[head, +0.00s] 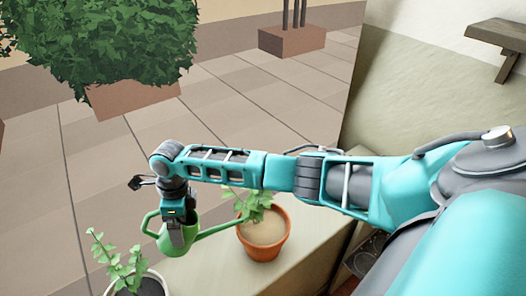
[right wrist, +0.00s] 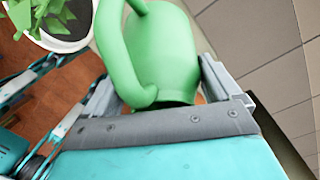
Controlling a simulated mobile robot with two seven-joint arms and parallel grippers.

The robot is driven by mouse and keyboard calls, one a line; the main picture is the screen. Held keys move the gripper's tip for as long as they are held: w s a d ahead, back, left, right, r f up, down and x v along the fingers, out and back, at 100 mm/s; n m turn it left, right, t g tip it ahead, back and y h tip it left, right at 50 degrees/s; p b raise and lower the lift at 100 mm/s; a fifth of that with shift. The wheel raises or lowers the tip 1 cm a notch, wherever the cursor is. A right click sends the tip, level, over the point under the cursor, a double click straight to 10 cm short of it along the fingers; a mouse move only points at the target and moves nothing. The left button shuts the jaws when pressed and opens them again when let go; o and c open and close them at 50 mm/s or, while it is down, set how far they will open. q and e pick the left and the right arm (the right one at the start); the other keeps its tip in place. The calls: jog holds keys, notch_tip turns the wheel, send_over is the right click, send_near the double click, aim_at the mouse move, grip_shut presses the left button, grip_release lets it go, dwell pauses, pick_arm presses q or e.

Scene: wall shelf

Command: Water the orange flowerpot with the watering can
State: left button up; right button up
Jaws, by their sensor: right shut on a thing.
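The green watering can (head: 158,236) hangs below my right arm in the head view, left of the orange flowerpot (head: 268,252). My right gripper (head: 182,240) is shut on the can. In the right wrist view, the can (right wrist: 165,50) sits between the fingers, with its curved handle at the left. The spout runs right, and its tip is at or over the left rim of the orange pot. The pot stands upright on a pale ledge and holds brown soil and a green plant, partly hidden behind my arm. No water is visible.
A white pot (right wrist: 88,38) with a leafy plant stands left of the can; it also shows at the bottom left of the head view. The pale ledge (head: 215,268) is bare between the pots. A wooden wall shelf (head: 497,33) is at the upper right. Large planters stand beyond on the paving.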

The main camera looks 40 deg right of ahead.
aim_at(188, 216)
jog(key=shift+s+d+r, duration=0.1)
jog(key=shift+d+r, duration=0.1)
jog(key=shift+r, duration=0.1)
jog(key=shift+s+d+r+y, duration=0.15)
jog(key=shift+d+r+y, duration=0.15)
jog(key=shift+r+y, duration=0.1)
jog(key=shift+s+d+r+t+y, duration=0.35)
jog(key=shift+d+r+t+y, duration=0.15)
jog(key=shift+d+r, duration=0.2)
dwell(1.1)
dwell(0.4)
